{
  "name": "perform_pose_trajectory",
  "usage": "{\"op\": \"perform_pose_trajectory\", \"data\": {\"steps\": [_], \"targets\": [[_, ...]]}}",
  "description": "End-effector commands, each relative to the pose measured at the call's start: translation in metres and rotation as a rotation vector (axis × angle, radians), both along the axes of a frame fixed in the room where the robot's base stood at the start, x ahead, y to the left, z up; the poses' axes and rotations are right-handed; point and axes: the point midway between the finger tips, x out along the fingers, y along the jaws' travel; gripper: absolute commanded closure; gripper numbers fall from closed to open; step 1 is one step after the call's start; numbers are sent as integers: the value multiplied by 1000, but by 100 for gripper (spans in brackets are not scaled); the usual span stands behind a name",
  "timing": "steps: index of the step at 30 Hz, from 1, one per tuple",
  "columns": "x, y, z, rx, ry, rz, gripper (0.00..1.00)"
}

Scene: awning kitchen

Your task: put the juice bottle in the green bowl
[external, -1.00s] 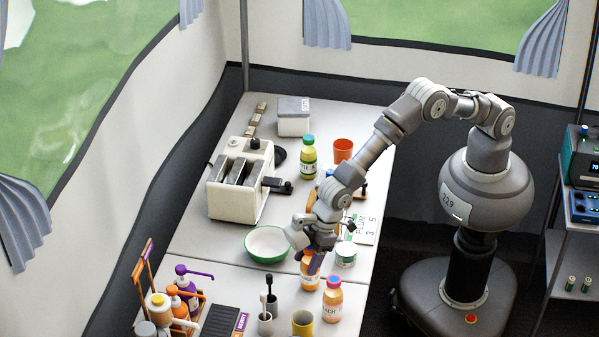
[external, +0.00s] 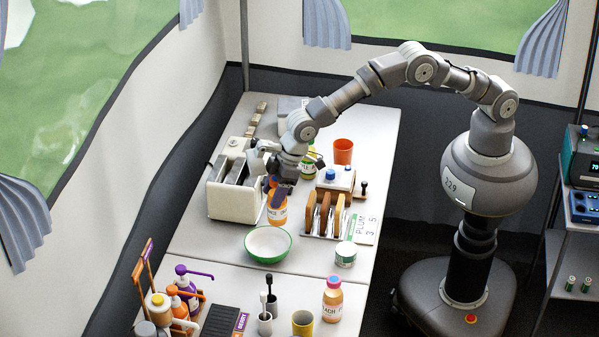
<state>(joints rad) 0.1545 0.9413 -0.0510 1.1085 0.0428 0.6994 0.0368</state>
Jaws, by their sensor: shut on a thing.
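The juice bottle (external: 276,212), with orange contents and a pale label, is held by my gripper (external: 281,192). My gripper points down and is shut on the bottle's upper part, hiding its top. The bottle looks upright and raised, just above and behind the bowl in the picture. The green bowl (external: 268,260) has a white inside that looks empty. It sits on the table in front of the toaster. I cannot tell exactly how high the bottle hangs.
A white toaster (external: 232,198) stands left of the bottle. A rack with wooden dividers (external: 326,214) and a white jar (external: 346,254) stand to the right. Another orange bottle (external: 332,300), cups and a caddy of pump bottles (external: 180,305) are in front.

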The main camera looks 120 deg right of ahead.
Motion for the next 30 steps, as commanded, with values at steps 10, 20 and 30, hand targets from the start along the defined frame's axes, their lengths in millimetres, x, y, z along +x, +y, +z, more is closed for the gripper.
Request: {"op": "perform_pose_trajectory", "data": {"steps": [10,20,30], "targets": [[0,1,-58,0,1,1,87],[0,1,-86,0,-2,2,87],[0,1,-94,0,-1,2,87]]}}
